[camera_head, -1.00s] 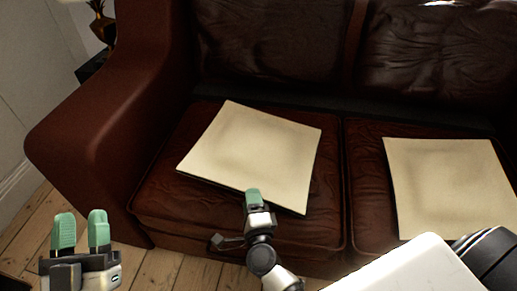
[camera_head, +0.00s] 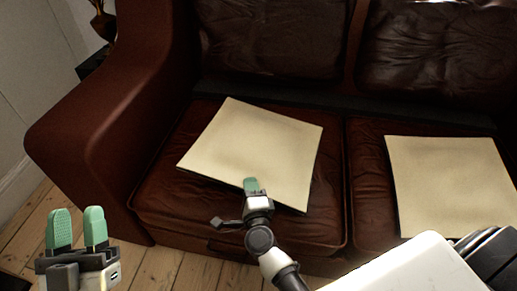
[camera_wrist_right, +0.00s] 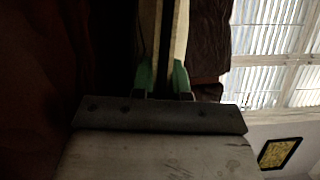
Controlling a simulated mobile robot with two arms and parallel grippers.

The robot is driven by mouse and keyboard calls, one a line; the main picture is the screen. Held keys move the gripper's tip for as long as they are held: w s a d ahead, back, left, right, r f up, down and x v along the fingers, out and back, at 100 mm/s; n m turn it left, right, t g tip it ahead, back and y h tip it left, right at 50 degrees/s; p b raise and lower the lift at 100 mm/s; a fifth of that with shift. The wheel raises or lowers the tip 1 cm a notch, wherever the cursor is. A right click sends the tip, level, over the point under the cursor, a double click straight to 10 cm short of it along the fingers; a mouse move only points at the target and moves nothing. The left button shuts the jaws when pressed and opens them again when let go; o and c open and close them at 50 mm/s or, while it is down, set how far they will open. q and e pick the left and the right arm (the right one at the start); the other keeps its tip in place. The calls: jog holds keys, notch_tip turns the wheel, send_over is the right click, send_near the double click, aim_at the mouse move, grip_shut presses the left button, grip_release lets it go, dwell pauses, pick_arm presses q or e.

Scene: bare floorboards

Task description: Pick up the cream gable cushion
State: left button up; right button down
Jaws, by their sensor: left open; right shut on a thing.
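Two flat, square cream cushions lie on the sofa seat, and they look alike. The left cushion (camera_head: 255,145) lies turned at an angle on the left seat. The right cushion (camera_head: 450,180) lies on the right seat. My right gripper (camera_head: 251,186) is shut on the front edge of the left cushion. In the right wrist view its green fingers (camera_wrist_right: 163,78) stand on either side of the cushion's pale edge (camera_wrist_right: 179,35). My left gripper (camera_head: 77,230) is open and empty, low at the left, in front of the sofa and apart from both cushions.
The dark red-brown leather sofa (camera_head: 100,130) has a broad arm at the left and a backrest behind the cushions. Bare floorboards (camera_head: 160,270) show in front of it. A dark piece of furniture (camera_head: 92,66) stands beyond the sofa arm.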

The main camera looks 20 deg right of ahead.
pick_arm(q)
jog(key=shift+w, duration=0.1)
pick_arm(e)
jog(key=shift+r, duration=0.1)
jog(key=shift+r+p, duration=0.3)
jog(key=shift+p, duration=0.1)
notch_tip(320, 180, up, 2)
jog(key=shift+r+p, duration=0.1)
jog(key=shift+p, duration=1)
pick_arm(q)
notch_tip(320, 180, down, 11)
jog(key=a+g+y+p, duration=0.2)
jog(key=g+y, duration=0.2)
jog(key=g, duration=0.7)
pick_arm(e)
jog(key=shift+r, duration=0.75)
notch_tip(320, 180, up, 2)
jog(key=shift+r+p, duration=0.1)
jog(key=shift+p, duration=0.8)
notch_tip(320, 180, up, 2)
jog(key=shift+p, duration=1.1)
jog(key=shift+r+p, duration=0.7)
pick_arm(q)
jog(key=s+a+f+n+g+y, duration=0.1)
jog(key=s+a+f+g, duration=0.3)
jog(key=s+g, duration=0.6)
notch_tip(320, 180, down, 2)
jog(key=shift+s+a+f+y, duration=0.15)
jog(key=shift+s+f+y, duration=0.1)
jog(key=shift+y, duration=0.45)
